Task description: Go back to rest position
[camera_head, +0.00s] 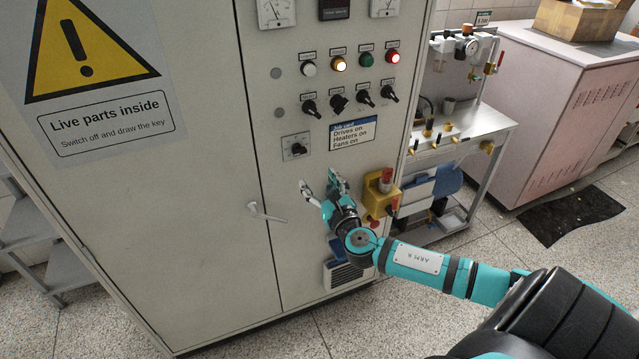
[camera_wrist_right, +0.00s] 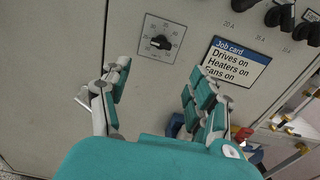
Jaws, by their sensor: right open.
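My right gripper (camera_head: 322,190) is open and empty in front of the cabinet, below the job card (camera_head: 353,133). In the right wrist view its two fingers (camera_wrist_right: 158,98) stand apart with the cabinet face between and beyond them. The grey control cabinet (camera_head: 200,200) fills the left and middle of the head view. A rotary dial (camera_head: 295,147) sits on it above the gripper, and it also shows in the right wrist view (camera_wrist_right: 160,42). My left gripper is not in view.
A door handle (camera_head: 266,213) sticks out left of my right gripper. A yellow box with a red button (camera_head: 381,190) is close on its right. A metal bench (camera_head: 465,130) and pink cabinet (camera_head: 560,110) stand further right.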

